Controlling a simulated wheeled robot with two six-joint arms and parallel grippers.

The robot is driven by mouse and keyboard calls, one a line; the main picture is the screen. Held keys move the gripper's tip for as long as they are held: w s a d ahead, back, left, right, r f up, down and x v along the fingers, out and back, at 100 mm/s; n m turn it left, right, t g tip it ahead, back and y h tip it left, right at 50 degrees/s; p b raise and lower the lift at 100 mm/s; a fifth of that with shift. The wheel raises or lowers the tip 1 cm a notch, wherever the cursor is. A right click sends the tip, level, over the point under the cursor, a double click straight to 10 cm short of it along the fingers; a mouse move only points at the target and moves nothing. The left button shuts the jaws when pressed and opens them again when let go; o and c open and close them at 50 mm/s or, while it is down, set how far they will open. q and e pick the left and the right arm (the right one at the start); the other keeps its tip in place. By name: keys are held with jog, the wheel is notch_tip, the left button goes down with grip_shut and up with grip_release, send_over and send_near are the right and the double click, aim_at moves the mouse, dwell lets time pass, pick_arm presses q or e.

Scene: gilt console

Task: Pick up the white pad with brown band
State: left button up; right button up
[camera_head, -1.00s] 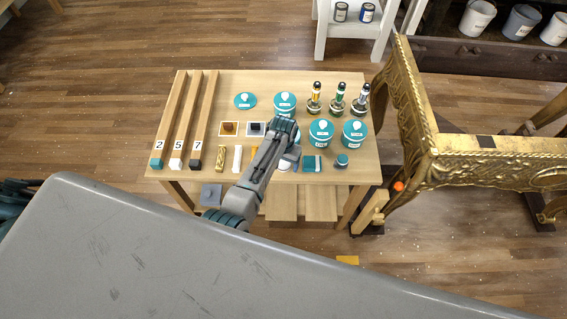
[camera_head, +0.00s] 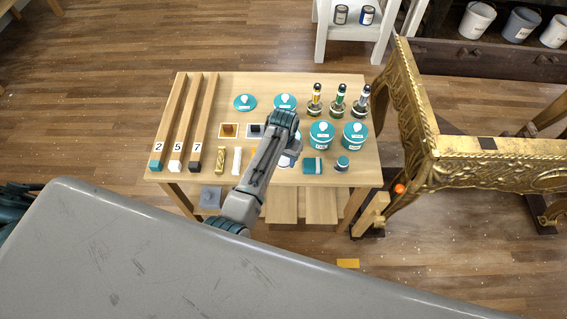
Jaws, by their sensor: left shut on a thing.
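My left arm reaches over the wooden table, and its wrist hides most of the left gripper (camera_head: 294,146). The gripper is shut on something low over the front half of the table. Only a small pale patch shows beside the fingers. The white pad with brown band cannot be made out clearly; what I hold fits its place in the front row, between the white bar (camera_head: 237,160) and the teal pad (camera_head: 312,166). My right gripper is not in view.
The wooden table (camera_head: 229,88) holds several teal-lidded tins (camera_head: 321,134), brushes in jars (camera_head: 338,100), numbered wooden bars (camera_head: 181,115) and a small teal jar (camera_head: 342,163). A gilt console (camera_head: 480,160) stands close on the right. A grey surface (camera_head: 200,270) fills the foreground.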

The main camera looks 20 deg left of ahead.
pick_arm(q)
jog(key=s+a+b, duration=0.1)
jog(key=s+a, duration=0.1)
jog(key=s, duration=0.5)
jog(key=s+a+r+b, duration=0.1)
jog(key=s, duration=0.7)
jog(key=shift+s+a+r, duration=0.15)
jog(key=shift+s+a, duration=0.15)
jog(key=shift+a, duration=0.1)
